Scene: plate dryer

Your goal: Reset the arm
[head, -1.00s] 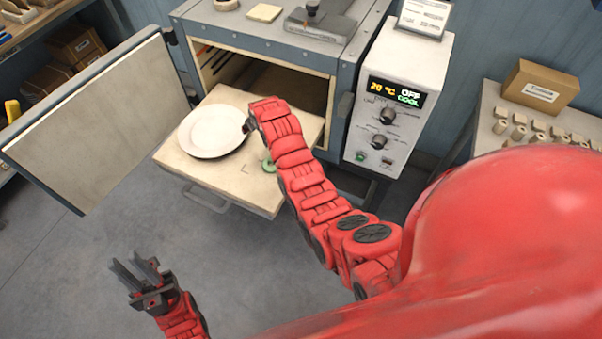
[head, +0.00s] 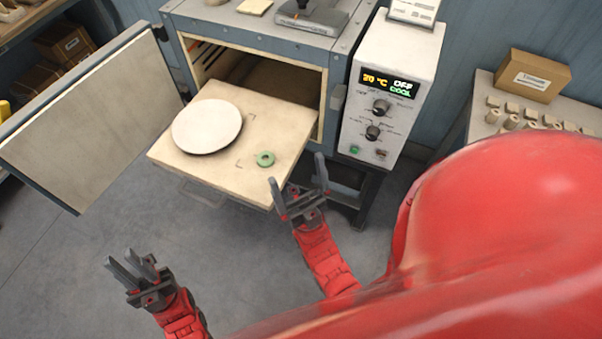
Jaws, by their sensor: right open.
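My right gripper (head: 300,192) is open and empty, in front of the lower right corner of the pulled-out shelf (head: 185,160). My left gripper (head: 132,272) is at the lower left over the floor, its two fingers apart with nothing between them. A white plate (head: 207,126) lies on the left part of the shelf, clear of both grippers.
The dryer (head: 340,75) stands open, its door (head: 90,115) swung out to the left. A control box (head: 390,95) reads 20 °C, OFF, COOL. A table at right holds a cardboard box (head: 533,75) and several small blocks. The floor in front is clear.

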